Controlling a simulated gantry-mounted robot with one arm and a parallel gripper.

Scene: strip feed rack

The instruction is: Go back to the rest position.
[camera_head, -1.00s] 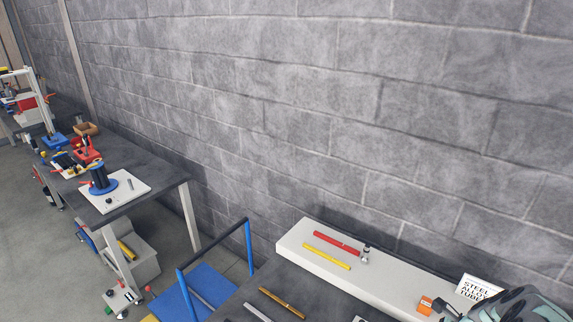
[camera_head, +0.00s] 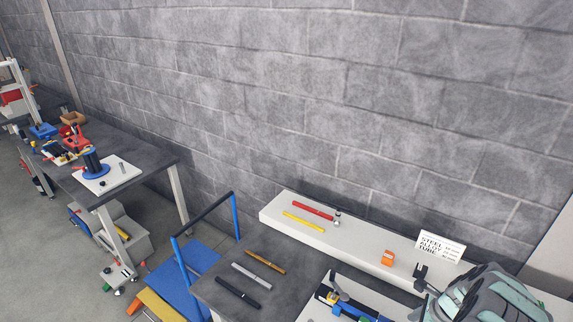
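My arm shows at the lower right as a grey-green body (camera_head: 495,295). A small black part beside it, probably the end of my gripper (camera_head: 421,273), is in front of the white ledge. The fingers are too small and partly covered to tell whether they are open or shut. I see nothing clearly held. A red strip (camera_head: 312,211) and a yellow strip (camera_head: 303,222) lie on the white ledge (camera_head: 350,244). A bronze strip (camera_head: 265,262), a silver strip (camera_head: 251,276) and a black strip (camera_head: 237,293) lie on the dark bench (camera_head: 215,285).
An orange block (camera_head: 387,257) and a lettered sign (camera_head: 440,247) stand on the ledge near my arm. A white tray (camera_head: 318,309) holds blue and yellow parts. The block wall stands behind.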

